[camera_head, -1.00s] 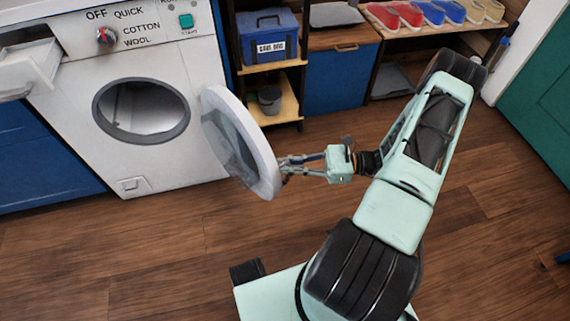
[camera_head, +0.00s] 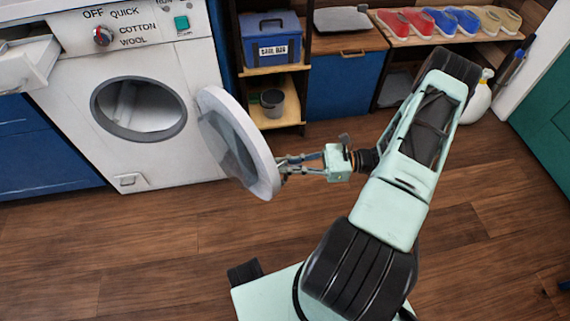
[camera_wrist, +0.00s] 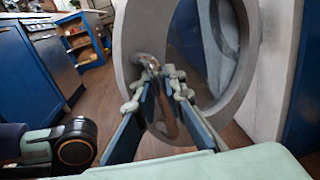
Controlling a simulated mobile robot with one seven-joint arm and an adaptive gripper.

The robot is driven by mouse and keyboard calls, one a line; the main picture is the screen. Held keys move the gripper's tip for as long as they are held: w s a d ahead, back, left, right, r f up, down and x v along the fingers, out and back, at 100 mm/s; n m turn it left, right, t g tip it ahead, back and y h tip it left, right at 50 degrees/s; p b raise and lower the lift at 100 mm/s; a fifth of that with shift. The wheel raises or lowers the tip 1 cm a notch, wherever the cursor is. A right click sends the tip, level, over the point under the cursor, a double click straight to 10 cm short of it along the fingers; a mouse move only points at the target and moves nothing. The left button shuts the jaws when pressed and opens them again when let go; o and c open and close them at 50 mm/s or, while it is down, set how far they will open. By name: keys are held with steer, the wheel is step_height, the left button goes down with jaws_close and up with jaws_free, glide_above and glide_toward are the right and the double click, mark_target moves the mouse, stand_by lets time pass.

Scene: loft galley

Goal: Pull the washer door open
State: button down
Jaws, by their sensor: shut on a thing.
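The white washer (camera_head: 75,145) stands at the left in the head view, with its round drum opening (camera_head: 140,108) uncovered. Its round door (camera_head: 262,160) stands swung well out to the right of the opening, with its pale rim and glass showing. My gripper (camera_head: 284,166) is at the door's free edge, shut on the door handle. In the wrist view my gripper (camera_wrist: 158,92) has its fingers on both sides of the curved metal handle (camera_wrist: 170,125). The door's grey ring (camera_wrist: 130,40) fills the middle there. In the head view the handle is mostly hidden by the fingers.
A detergent drawer (camera_head: 28,66) sticks out at the washer's upper left. A shelf with a blue box (camera_head: 272,42) and a dark cup (camera_head: 271,102) stands behind the door. Shoes (camera_head: 450,20) line a rack at the back. The wooden floor (camera_head: 130,250) in front is clear.

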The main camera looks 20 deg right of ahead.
steer(key=shift+s+d+f, duration=0.1)
steer(key=shift+s+f, duration=0.05)
steer(key=c, duration=2)
jaws_free()
steer(key=v, duration=1.2)
